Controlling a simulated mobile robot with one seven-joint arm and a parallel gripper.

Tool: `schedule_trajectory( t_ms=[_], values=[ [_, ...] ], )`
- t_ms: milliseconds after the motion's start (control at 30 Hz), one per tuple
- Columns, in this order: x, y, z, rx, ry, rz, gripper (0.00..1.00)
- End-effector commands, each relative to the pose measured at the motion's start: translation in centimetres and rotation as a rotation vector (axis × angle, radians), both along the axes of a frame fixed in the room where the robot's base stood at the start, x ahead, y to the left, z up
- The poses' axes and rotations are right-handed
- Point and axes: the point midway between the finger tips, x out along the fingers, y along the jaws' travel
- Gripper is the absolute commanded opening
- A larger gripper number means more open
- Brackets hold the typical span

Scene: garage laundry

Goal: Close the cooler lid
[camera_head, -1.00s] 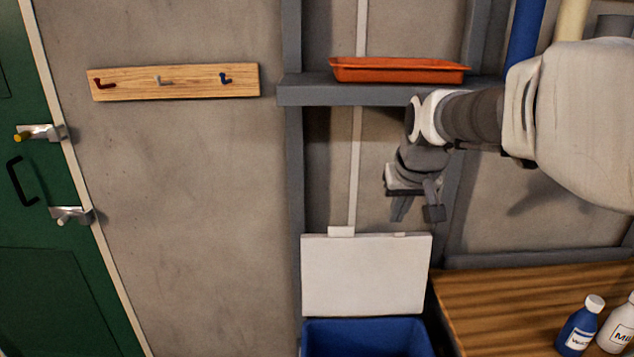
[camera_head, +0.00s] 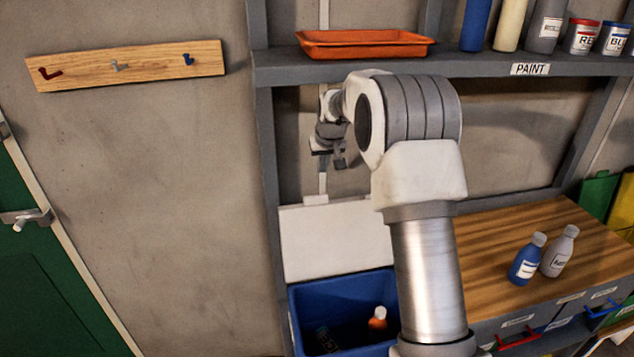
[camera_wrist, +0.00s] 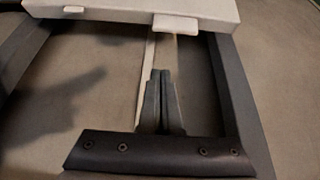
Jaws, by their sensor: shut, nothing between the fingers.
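The blue cooler (camera_head: 303,313) stands low in the head view, left of the workbench. Its white lid (camera_head: 330,240) is open and upright, leaning back by the wall; my arm hides its right part. A bottle with an orange body and white cap (camera_head: 377,318) and a dark item (camera_head: 325,340) are inside the cooler. My gripper (camera_head: 340,162) is above the lid's top edge and apart from it, near the wall. In the wrist view the gripper (camera_wrist: 163,78) is shut and empty, with the white lid (camera_wrist: 110,12) and its latch tab (camera_wrist: 176,23) beyond the fingertips.
A grey shelf (camera_head: 390,70) above the gripper carries an orange tray (camera_head: 362,43) and paint containers. A wooden workbench (camera_head: 500,235) with bottles (camera_head: 527,260) stands right of the cooler. A hook rail (camera_head: 125,65) and a green door (camera_head: 50,300) are at left.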

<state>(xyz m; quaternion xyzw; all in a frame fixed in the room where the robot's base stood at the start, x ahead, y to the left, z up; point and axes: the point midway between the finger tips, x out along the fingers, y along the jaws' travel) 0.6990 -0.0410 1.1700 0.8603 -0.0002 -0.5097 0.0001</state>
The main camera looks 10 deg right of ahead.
Motion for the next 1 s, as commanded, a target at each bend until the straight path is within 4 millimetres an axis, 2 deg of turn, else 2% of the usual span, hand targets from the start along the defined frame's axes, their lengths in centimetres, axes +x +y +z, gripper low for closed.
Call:
schedule_trajectory(
  t_ms=[167, 667, 700, 1000],
  values=[
    [0.8, 0.0, -1.6, 0.000, 0.005, 0.000, 0.00],
    [4.8, 0.0, -8.9, 0.000, 0.003, 0.000, 0.00],
    [4.1, 0.0, -8.3, 0.000, 0.001, 0.000, 0.00],
    [1.4, 0.0, -7.9, 0.000, 0.001, 0.000, 0.00]
  ],
)
